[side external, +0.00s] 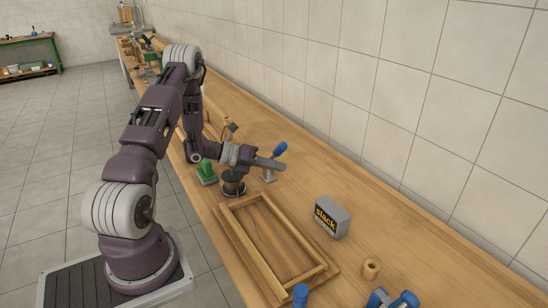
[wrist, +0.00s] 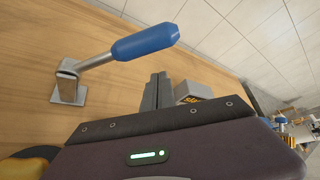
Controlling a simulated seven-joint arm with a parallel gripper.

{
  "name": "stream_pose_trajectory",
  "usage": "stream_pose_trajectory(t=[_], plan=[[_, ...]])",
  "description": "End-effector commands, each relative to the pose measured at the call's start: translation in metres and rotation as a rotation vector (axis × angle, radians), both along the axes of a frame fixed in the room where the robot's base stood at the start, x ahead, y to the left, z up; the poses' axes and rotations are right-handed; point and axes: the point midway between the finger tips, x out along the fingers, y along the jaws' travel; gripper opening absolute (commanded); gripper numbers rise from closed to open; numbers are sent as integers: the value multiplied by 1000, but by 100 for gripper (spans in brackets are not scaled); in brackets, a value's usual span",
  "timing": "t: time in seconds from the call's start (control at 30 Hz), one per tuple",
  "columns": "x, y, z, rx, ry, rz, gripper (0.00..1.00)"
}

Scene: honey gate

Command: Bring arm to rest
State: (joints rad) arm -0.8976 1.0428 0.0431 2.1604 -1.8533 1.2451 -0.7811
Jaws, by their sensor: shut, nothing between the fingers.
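My gripper (side external: 271,163) shows in the side view above the wooden bench, held roughly level with its fingers pointing right. Its fingers (wrist: 157,92) are together and empty in the wrist view. A lever with a blue handle (side external: 280,150) stands on the bench close by the fingertips. In the wrist view the blue handle (wrist: 145,42) slants up from a metal bracket (wrist: 68,88), apart from the fingers. Whether the fingers touch the lever cannot be told from the side view alone.
A dark round object (side external: 233,187) stands below my wrist, beside a green fixture (side external: 206,174). A wooden frame (side external: 309,274) lies in front. A grey box marked "slack" (side external: 338,221), a wooden ring (side external: 371,269) and blue-handled items (side external: 404,300) are to the right. A tiled wall (side external: 400,90) runs behind.

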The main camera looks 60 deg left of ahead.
Motion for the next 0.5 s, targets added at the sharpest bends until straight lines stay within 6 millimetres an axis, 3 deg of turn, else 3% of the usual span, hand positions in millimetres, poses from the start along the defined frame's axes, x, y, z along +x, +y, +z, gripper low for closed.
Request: stream_pose_trajectory(t=[0.3, 0.43, 0.5], plan=[[-71, 27, 22, 2, 1, 3, 0], [-84, 32, 27, 2, 1, -1, 0], [-83, 26, 36, 24, -8, -41, 0]])
